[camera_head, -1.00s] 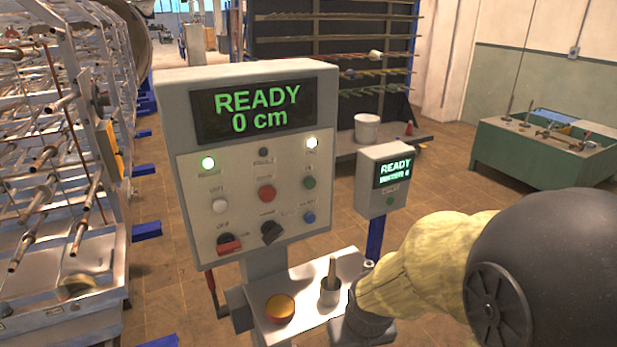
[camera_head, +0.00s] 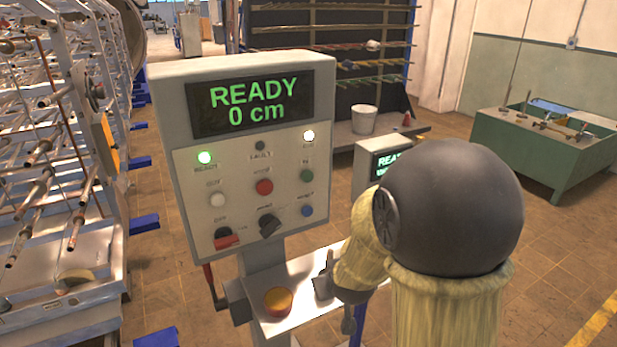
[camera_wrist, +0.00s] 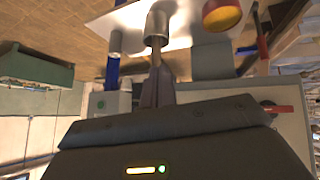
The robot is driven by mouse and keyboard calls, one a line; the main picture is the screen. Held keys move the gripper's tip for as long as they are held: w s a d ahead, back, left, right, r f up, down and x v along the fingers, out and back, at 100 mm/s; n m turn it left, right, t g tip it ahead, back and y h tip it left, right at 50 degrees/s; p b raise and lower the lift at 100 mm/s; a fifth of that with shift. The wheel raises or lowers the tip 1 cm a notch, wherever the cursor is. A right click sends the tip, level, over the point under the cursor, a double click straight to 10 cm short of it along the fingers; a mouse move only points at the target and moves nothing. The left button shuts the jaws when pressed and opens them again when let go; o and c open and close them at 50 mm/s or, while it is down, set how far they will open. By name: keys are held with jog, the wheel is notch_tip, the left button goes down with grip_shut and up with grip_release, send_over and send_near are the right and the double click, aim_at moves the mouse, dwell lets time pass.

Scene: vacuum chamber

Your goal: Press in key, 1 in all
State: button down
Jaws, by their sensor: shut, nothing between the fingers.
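The IN key is a round green button (camera_head: 306,175) on the right side of the grey control panel (camera_head: 180,200), below a lit white lamp. The panel's screen (camera_head: 251,102) reads "READY 0 cm". The wrist view does not show the green key.
Other controls sit close by: a white button (camera_head: 218,199), a red button (camera_head: 264,187), a blue button (camera_head: 307,211) and a black knob (camera_head: 269,225). A shelf with a yellow-orange button (camera_head: 278,301) juts out below. A smaller box (camera_head: 366,170) stands behind my arm.

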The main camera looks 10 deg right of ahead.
aim_at(308, 177)
jog(key=w+d+r+n+t+h, duration=0.2)
jog(key=w+r+t, duration=0.15)
jog(key=w, duration=0.35)
jog(key=w+a+r+n+t+h+p, duration=0.1)
jog(key=w+r+n+t+h, duration=0.2)
jog(key=r+t, duration=0.6)
jog(key=n+h, duration=0.2)
jog(key=n, duration=0.1)
jog(key=shift+w+r+t+h, duration=0.15)
jog(key=shift+r+t+h, duration=0.2)
jog(key=shift+h, duration=0.05)
jog(key=shift+w+a, duration=0.1)
jog(key=shift+w, duration=0.05)
jog(key=w+a+p, duration=0.1)
jog(key=w+a, duration=0.1)
jog(key=w, duration=0.6)
jog(key=shift+a, duration=0.3)
jog(key=shift+w, duration=0.15)
dwell(0.5)
jog(key=shift+w+a, duration=0.15)
jog(key=shift+w, duration=0.15)
